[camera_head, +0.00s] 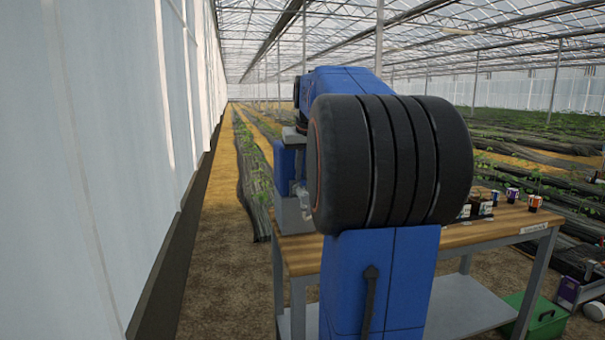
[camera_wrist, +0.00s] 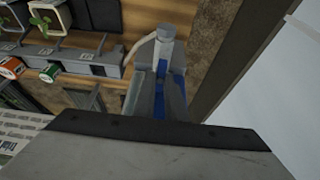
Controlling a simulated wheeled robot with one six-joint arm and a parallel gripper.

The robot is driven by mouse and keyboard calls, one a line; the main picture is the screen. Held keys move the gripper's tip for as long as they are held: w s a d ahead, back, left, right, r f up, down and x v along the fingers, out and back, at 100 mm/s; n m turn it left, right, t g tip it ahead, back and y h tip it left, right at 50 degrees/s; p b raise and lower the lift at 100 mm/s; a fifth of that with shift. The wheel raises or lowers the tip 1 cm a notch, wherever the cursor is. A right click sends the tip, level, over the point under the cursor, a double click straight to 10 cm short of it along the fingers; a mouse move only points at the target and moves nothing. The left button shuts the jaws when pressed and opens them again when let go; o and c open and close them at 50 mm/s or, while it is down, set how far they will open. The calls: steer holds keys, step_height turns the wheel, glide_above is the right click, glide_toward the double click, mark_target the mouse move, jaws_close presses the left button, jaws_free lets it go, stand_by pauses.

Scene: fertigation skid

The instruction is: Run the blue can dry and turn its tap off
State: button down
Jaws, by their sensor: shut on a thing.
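In the wrist view my gripper (camera_wrist: 158,98) reaches away from the camera with its grey fingers close together. A narrow blue part (camera_wrist: 160,84), apparently the blue can's tap handle, shows between them, and the gripper is shut on it. Just beyond is a grey fitting with an upright pale cylinder (camera_wrist: 164,38) and a thin light hose (camera_wrist: 137,47) running off it. I cannot make out the can's body or its liquid level. In the head view my arm hides the gripper and the tap.
A wooden bench (camera_head: 514,222) has several small labelled cups (camera_head: 512,195) on its right part. A green crate (camera_head: 541,318) sits low right. The pale greenhouse wall (camera_head: 95,150) runs along the left.

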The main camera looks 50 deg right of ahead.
steer(key=m, duration=0.2)
steer(key=m+g+h, duration=0.1)
steer(key=m, duration=0.1)
steer(key=shift+w+a, duration=0.15)
steer(key=m+g, duration=0.1)
steer(key=m, duration=0.3)
steer(key=shift+w+m+g+h, duration=0.2)
steer(key=shift+m+g+h, duration=0.1)
steer(key=shift+g+h, duration=0.1)
steer(key=m, duration=0.2)
steer(key=m+g, duration=0.1)
steer(key=m, duration=0.1)
steer(key=shift+w+m+g, duration=0.2)
steer(key=shift+m+g, duration=0.1)
steer(key=shift+w+m+g+y, duration=0.15)
steer(key=shift+m+g, duration=0.25)
steer(key=shift+m, duration=0.6)
steer(key=shift+s+m+g+y, duration=0.15)
steer(key=shift+m+g, duration=0.25)
steer(key=shift+m, duration=0.6)
steer(key=shift+w, duration=0.1)
steer(key=c, duration=1.8)
jaws_free()
